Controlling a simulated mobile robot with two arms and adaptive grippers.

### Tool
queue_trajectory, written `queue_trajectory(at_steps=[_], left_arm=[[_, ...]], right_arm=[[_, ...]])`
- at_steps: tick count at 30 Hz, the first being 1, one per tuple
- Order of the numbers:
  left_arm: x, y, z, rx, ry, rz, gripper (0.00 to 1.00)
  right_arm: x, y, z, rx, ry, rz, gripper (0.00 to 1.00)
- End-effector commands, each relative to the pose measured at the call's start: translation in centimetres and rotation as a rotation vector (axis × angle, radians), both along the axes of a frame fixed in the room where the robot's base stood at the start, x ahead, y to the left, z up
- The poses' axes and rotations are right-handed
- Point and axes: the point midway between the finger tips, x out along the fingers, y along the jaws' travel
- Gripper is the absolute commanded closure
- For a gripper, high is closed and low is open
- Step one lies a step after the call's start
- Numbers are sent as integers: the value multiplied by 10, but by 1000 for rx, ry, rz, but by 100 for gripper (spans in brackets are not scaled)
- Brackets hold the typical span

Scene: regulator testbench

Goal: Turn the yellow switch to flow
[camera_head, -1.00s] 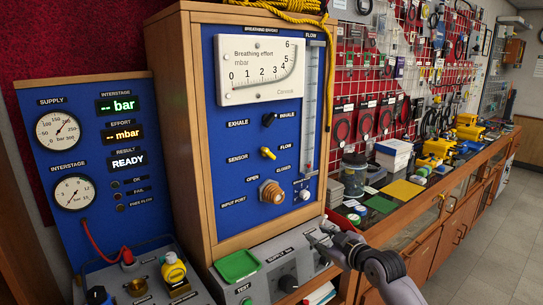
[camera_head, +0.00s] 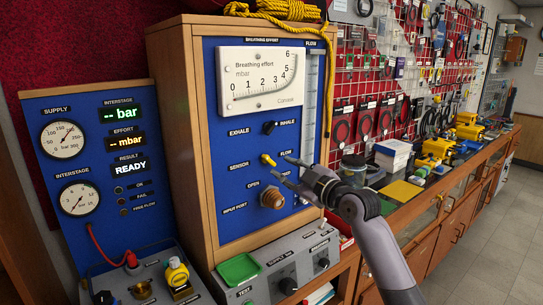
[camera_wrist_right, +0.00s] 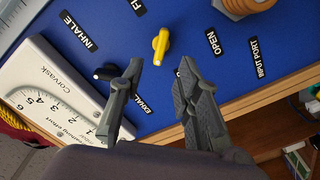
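The yellow switch (camera_head: 268,160) is a small lever knob on the blue front panel, between the SENSOR label (camera_head: 239,166) and the FLOW label, which is partly covered by my gripper. It also shows in the right wrist view (camera_wrist_right: 160,46), uncovered. I cannot tell for certain which label it points to. My right gripper (camera_head: 280,168) is open and empty, just right of the switch. In the wrist view its fingertips (camera_wrist_right: 160,68) are spread, with the switch lying ahead of the gap between them, and no contact is visible. My left gripper is not in view.
A black inhale/exhale knob (camera_head: 269,127) sits above the switch, and a brass input port (camera_head: 272,198) below it. A yellow rope (camera_head: 328,90) hangs at the cabinet's right edge. A grey supply box (camera_head: 285,265) stands below the panel.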

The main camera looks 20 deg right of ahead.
Motion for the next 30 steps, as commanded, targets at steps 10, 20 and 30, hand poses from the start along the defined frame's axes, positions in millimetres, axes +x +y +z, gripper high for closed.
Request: queue_trajectory(at_steps=[10, 20, 30], left_arm=[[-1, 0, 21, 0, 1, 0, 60], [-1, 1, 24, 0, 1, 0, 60], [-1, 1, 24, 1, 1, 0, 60]], right_arm=[[51, 19, 2, 3, 1, 0, 69], [65, 24, 0, -1, 0, 0, 69], [65, 24, -1, 0, 0, 0, 78]])
